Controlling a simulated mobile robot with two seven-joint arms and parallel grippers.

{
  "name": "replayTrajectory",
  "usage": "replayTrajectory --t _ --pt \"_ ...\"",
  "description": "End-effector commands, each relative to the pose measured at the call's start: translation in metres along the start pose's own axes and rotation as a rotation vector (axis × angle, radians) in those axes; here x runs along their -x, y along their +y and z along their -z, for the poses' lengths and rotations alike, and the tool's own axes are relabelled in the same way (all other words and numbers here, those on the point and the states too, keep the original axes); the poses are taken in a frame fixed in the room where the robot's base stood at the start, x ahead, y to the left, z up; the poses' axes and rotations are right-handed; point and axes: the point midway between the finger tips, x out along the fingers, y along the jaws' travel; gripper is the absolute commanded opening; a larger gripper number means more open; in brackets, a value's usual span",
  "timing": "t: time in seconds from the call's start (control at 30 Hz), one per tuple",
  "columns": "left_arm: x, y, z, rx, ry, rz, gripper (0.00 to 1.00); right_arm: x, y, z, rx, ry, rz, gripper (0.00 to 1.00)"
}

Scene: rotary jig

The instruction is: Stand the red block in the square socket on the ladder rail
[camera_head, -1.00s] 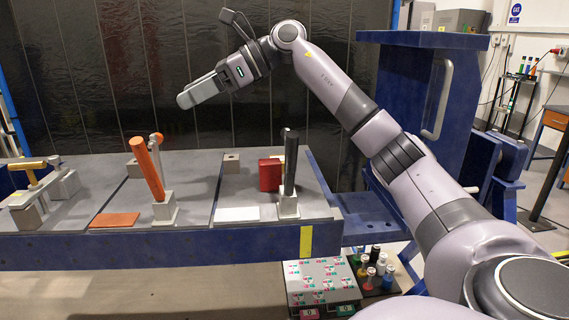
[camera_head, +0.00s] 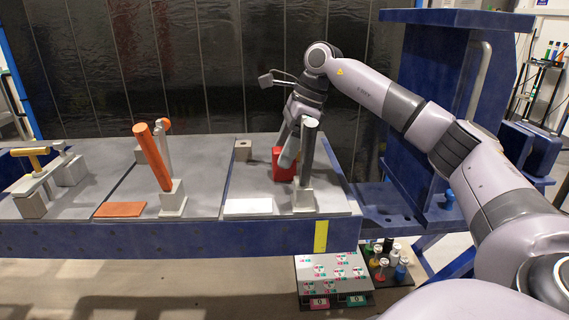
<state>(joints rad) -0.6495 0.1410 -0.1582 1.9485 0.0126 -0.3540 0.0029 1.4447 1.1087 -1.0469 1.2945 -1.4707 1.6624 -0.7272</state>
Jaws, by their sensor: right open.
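The red block (camera_head: 281,171) stands on the right grey panel of the blue jig, partly hidden by my gripper and a dark post. My right gripper (camera_head: 287,151) points down at the block's top, with its fingers open. One fingertip overlaps the block in the picture; whether it touches cannot be told. A small grey-brown block with a dark hole in its top (camera_head: 243,152) sits left of the red block, near the panel's back edge; it may be the square socket, but the hole's shape is too small to tell. My left gripper is out of view.
A dark post in a grey clamp (camera_head: 305,200) stands just in front of the red block. An orange handle (camera_head: 151,157) leans on the middle panel. A white plate (camera_head: 248,206) and an orange plate (camera_head: 120,210) lie flat near the front edge.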

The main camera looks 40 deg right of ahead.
Motion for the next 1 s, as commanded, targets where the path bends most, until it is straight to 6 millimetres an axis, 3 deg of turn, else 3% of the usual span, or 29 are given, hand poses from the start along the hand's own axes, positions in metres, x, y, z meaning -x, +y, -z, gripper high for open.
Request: replayTrajectory --t 0.3,0.5,0.53,0.83,1.0 --pt "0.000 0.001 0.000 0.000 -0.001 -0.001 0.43 -0.008 0.000 0.000 0.000 -0.001 0.000 0.68" --pt "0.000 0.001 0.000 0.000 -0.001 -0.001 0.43 -0.007 0.000 0.000 0.000 -0.001 0.000 0.03" --pt "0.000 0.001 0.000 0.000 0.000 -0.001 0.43 -0.007 0.000 0.000 0.000 -0.001 0.000 0.00" --pt "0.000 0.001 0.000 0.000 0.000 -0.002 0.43 -0.004 0.000 -0.002 0.001 -0.004 0.002 0.00" --pt "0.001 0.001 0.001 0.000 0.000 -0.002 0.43 0.009 0.000 -0.008 0.001 -0.006 0.004 0.00"
